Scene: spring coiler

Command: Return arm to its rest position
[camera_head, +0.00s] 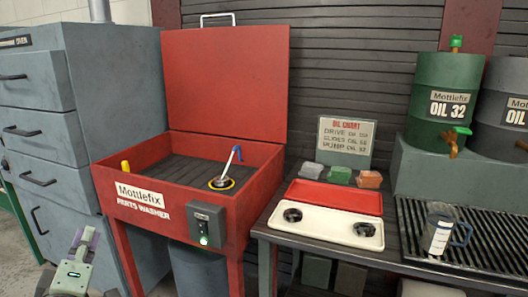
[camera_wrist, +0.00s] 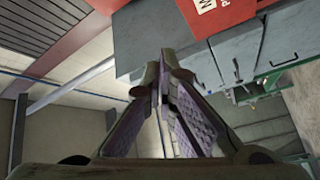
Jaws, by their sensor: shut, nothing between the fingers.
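My gripper (camera_wrist: 165,65) shows in the wrist view with its two purple-padded fingers meeting at the tips, shut and empty. In the head view, part of my arm's end (camera_head: 75,268) shows at the bottom left corner, in front of the grey oven cabinet and left of the red parts washer (camera_head: 210,185). It appears clear of both, though the exact gap cannot be told. The rest of my arm is out of the picture. The wrist view looks past the fingers at a tilted angle towards walls, floor and grey cabinets.
The grey oven cabinet (camera_head: 35,100) stands at the left. The washer's lid (camera_head: 225,85) is up. At the right, a dark bench holds a red tray (camera_head: 335,197), a cream tray (camera_head: 328,229) and a clear jug (camera_head: 440,235). A green oil drum (camera_head: 440,98) stands behind.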

